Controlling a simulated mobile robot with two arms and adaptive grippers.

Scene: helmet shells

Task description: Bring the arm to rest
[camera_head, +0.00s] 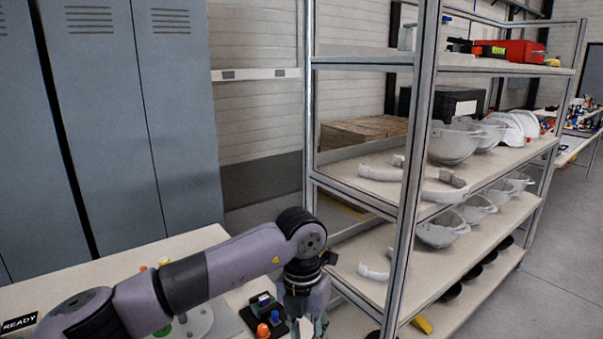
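My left arm (215,272) reaches in from the lower left, purple-grey with dark joints. It stretches over the table and bends down at its wrist beside the shelf rack. My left gripper (307,326) points down at the bottom edge of the picture, right of a small dark fixture with coloured knobs. Its fingertips run to the picture's edge, so I cannot tell how far apart they are. I see nothing held in the visible part. My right gripper is not in view.
A metal shelf rack (410,170) stands close to the right of my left gripper. It holds white helmet shells (452,144) and curved white bands. The light table (120,265) carries the dark fixture (262,314). Grey lockers (110,120) stand behind. Floor is clear at the right.

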